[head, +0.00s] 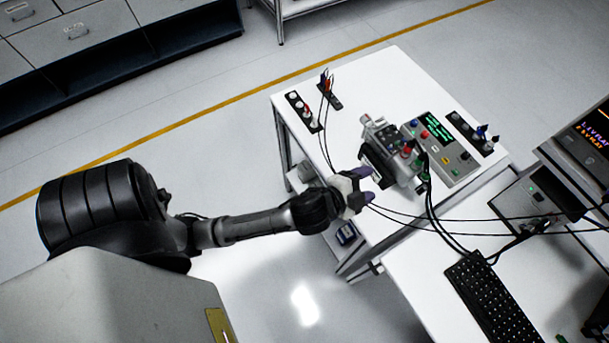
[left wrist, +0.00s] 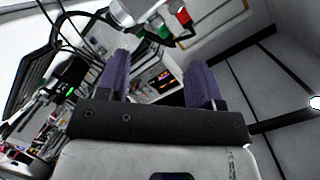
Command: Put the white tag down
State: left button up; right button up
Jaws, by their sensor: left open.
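My left gripper (head: 368,185) is open at the front left edge of the white table (head: 292,95), beside a grey device with coloured knobs (head: 388,142). In the left wrist view its two purple fingers (left wrist: 158,75) stand apart, with no object visibly held between them. I cannot make out the white tag for certain in either view; it may be hidden by the gripper or the device. My right gripper is not in view.
A control box with a green screen (head: 431,132) stands right of the device. Black strips with plugs (head: 302,110) lie at the table's far left. Black cables run from the device towards a monitor (head: 590,135). A keyboard (head: 495,300) lies on the nearer table.

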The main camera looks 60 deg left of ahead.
pick_arm(q)
jog(key=s+f+n+g, duration=0.3)
jog(key=s+f+g, duration=0.1)
jog(key=s, duration=0.7)
jog(key=s+f+n+g+h, duration=0.1)
jog(key=s+f+n+g, duration=0.3)
jog(key=s+g, duration=0.3)
jog(key=s+f, duration=0.1)
jog(key=s, duration=0.2)
jog(key=shift+s+f, duration=0.3)
jog(key=shift+s, duration=0.05)
notch_tip(320, 180, up, 24)
jog(key=p, duration=2.4)
jog(key=shift+r, duration=0.1)
